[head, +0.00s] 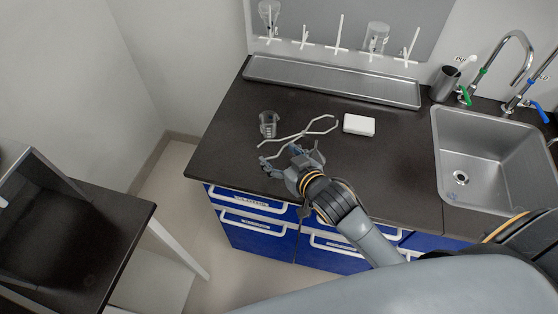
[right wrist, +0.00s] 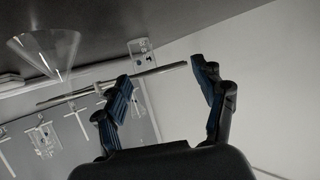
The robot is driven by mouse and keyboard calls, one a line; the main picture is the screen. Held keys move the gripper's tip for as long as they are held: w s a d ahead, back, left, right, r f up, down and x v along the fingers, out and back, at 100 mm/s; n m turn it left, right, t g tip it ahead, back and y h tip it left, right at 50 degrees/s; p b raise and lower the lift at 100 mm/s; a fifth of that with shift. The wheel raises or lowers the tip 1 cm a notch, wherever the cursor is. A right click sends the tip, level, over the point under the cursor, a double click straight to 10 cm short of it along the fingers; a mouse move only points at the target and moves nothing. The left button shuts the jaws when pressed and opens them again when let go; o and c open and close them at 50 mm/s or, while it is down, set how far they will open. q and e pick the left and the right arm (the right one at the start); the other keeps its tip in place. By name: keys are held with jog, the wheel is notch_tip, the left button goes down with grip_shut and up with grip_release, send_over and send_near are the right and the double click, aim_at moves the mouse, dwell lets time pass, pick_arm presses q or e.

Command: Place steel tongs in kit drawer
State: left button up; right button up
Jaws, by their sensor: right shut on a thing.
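The steel tongs (head: 318,129) show above the dark counter in the head view, with their crossed arms reaching up and to the right from my right gripper (head: 290,157). My right gripper is shut on the tongs near the counter's front edge; its fingers partly hide them. In the right wrist view the tongs (right wrist: 155,72) run as a thin bar across the space by the fingers (right wrist: 165,83). Blue drawers (head: 262,226) with white handles are under the counter, all apparently closed. One label seems to read "CLOTHS"; I cannot tell which is the kit drawer. My left gripper is not in view.
A steel tray (head: 330,82) runs below the drying rack. A sink (head: 485,155) is at right. A dark table (head: 75,245) stands at left, across a floor gap.

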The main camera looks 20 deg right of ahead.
aim_at(279, 168)
jog(key=shift+w+f, duration=0.6)
jog(key=shift+f, duration=0.05)
jog(key=shift+w+d+f+p, duration=0.1)
jog(key=shift+w+f+p, duration=0.05)
jog(key=shift+f, duration=0.8)
jog(key=shift+w+f+p, duration=0.1)
jog(key=shift+f+p, duration=0.05)
jog(key=shift+f, duration=0.75)
jog(key=shift+f, duration=0.15)
jog(key=o, duration=1.2)
